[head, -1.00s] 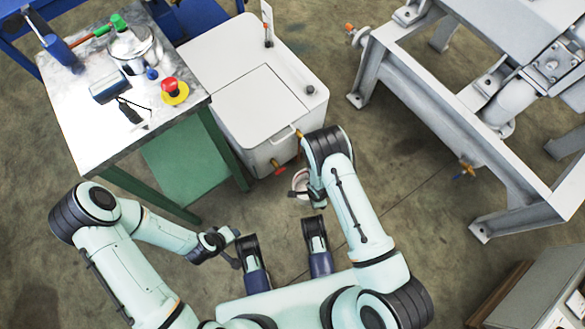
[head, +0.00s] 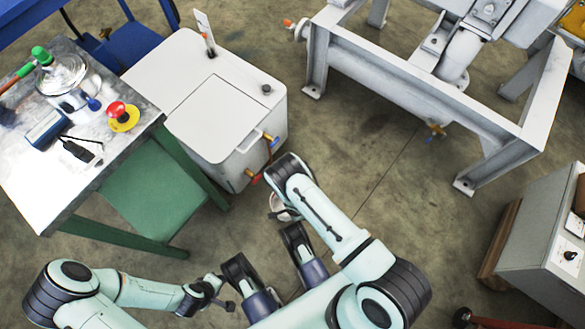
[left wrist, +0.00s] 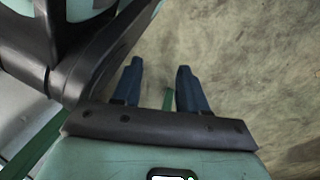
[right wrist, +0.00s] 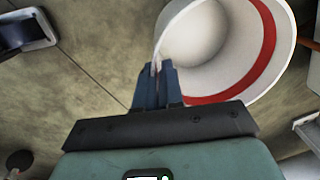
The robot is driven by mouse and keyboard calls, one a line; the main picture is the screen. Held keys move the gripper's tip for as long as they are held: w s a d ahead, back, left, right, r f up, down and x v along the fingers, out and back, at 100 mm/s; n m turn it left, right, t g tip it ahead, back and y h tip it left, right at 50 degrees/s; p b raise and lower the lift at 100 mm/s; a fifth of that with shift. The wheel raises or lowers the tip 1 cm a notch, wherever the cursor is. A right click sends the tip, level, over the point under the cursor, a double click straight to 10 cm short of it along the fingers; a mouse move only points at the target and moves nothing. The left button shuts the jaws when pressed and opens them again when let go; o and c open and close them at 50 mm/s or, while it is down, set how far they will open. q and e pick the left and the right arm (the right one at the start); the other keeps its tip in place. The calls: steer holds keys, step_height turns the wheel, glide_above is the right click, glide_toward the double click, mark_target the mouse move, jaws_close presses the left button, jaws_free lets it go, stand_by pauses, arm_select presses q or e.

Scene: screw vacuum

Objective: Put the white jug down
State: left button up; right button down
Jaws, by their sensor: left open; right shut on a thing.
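The white jug (right wrist: 205,45) has a red band and shows large in the right wrist view, with its open mouth in view. My right gripper (right wrist: 160,72) is shut on its rim or wall. In the head view the jug (head: 279,203) shows only in part beside my right forearm, in front of the white cabinet; my arm hides the rest. I cannot tell its exact height above the floor. My left gripper (left wrist: 159,70) is open and empty, with bare floor beyond its fingers. It also shows low in the head view (head: 226,292).
A white cabinet (head: 205,95) with taps stands ahead. Left of it is a metal-topped table (head: 30,185) with a glass vessel (head: 62,75) and red button (head: 118,111). A grey steel frame (head: 410,85) stands at the right, and a grey control box (head: 540,225) at far right. Floor between is clear.

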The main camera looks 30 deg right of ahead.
step_height(320, 180, down, 3)
steer(key=shift+r+b, duration=0.1)
steer(key=shift+b, duration=0.25)
arm_select(q)
steer(key=s+f+g+b, duration=0.1)
steer(key=s+f+g, duration=0.1)
steer(key=s, duration=0.4)
steer(key=shift+a+f+b, duration=0.4)
steer(key=shift+f, duration=0.3)
arm_select(e)
steer(key=shift+f, duration=2.25)
steer(key=c, duration=1.5)
jaws_free()
steer(key=shift+c, duration=0.2)
arm_select(q)
steer(key=w+d+r+t+p, duration=0.1)
steer(key=w+r+t+p, duration=0.2)
steer(key=w, duration=0.6)
step_height(320, 180, up, 4)
steer(key=shift+w+d+f+p, duration=0.2)
steer(key=shift+w+p, duration=0.2)
steer(key=shift+p, duration=0.6)
arm_select(e)
step_height(320, 180, up, 12)
steer(key=shift+s, duration=0.35)
